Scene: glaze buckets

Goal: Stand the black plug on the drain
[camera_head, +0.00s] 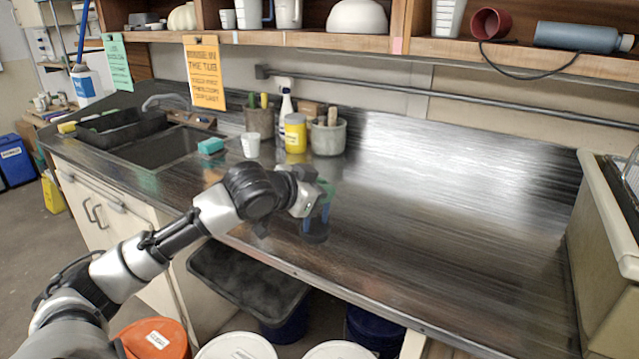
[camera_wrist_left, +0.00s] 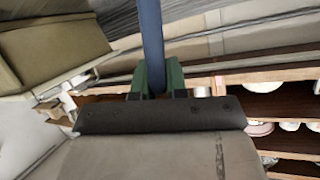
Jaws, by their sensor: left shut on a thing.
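My left gripper (camera_head: 321,199) is over the front part of the dark counter, right of the sink. Its green fingers also show in the left wrist view (camera_wrist_left: 155,77), shut on a blue bar-like thing (camera_wrist_left: 151,30). In the head view this held thing (camera_head: 316,228) looks dark blue and hangs below the fingers; its lower end is hard to make out. I cannot pick out a black plug for sure. The sink basin (camera_head: 160,150) lies at the counter's left; no drain can be made out in it. My right gripper is in neither view.
A teal sponge (camera_head: 211,146), white cup (camera_head: 250,145), yellow jar (camera_head: 295,134) and grey crock (camera_head: 328,137) stand between the sink and the open counter (camera_head: 440,220). A dark tray (camera_head: 120,129) is at the sink's far side. A beige tub (camera_head: 606,230) stands at right.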

